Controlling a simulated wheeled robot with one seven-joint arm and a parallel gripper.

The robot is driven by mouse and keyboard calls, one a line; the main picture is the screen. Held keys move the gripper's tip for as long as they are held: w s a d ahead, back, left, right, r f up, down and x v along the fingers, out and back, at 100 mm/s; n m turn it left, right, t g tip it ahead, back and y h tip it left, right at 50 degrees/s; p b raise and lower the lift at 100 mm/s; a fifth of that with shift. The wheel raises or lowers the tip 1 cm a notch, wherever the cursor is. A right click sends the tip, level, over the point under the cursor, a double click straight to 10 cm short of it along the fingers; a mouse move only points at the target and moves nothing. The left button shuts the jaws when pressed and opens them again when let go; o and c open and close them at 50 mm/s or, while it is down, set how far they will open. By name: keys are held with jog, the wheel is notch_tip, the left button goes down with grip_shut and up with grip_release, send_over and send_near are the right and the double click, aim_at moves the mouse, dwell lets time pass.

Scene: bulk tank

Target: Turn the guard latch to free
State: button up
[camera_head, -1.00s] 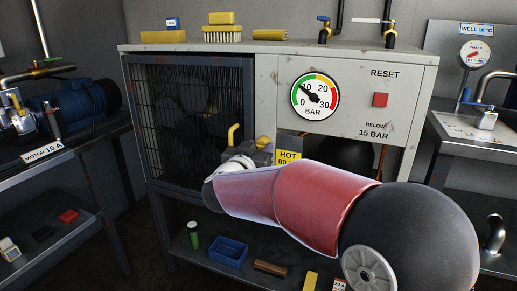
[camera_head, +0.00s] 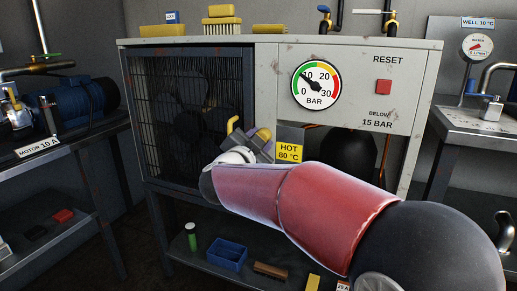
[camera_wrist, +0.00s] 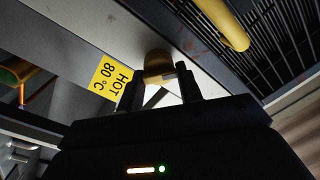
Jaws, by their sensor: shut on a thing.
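The guard latch has a yellow end (camera_head: 263,134), which shows at the right edge of the mesh guard (camera_head: 190,110). In the wrist view the yellow latch end (camera_wrist: 158,63) sits between the two dark fingertips of my gripper (camera_wrist: 160,88), which is shut on it. In the head view my gripper (camera_head: 258,148) looks tilted, and my forearm hides the area below. A bent yellow handle (camera_head: 232,124) stands on the guard just left of the latch; it also shows in the wrist view (camera_wrist: 233,28). The guard looks closed against its frame.
A yellow HOT 80 °C sign (camera_head: 289,151) is close to the right of my gripper. The pressure gauge (camera_head: 316,85) and red reset button (camera_head: 384,87) are on the panel above. A blue bin (camera_head: 227,254) and a green cylinder (camera_head: 191,237) stand on the shelf below.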

jog(key=shift+f+m+h+b, duration=0.15)
jog(key=shift+m+b, duration=1)
jog(key=shift+m, duration=0.6)
jog(key=shift+f+m+h+b, duration=0.1)
jog(key=shift+f+m+b, duration=0.05)
jog(key=shift+m+b, duration=1.3)
jog(key=shift+f+m+h+b, duration=0.15)
jog(key=shift+m+b, duration=0.75)
jog(key=shift+m, duration=1.1)
jog(key=o, duration=1)
jog(key=shift+r, duration=0.1)
jog(key=shift+c, duration=0.2)
jog(key=shift+r, duration=0.1)
jog(key=v, duration=0.7)
jog(key=shift+s, duration=0.4)
jog(key=shift+a, duration=0.1)
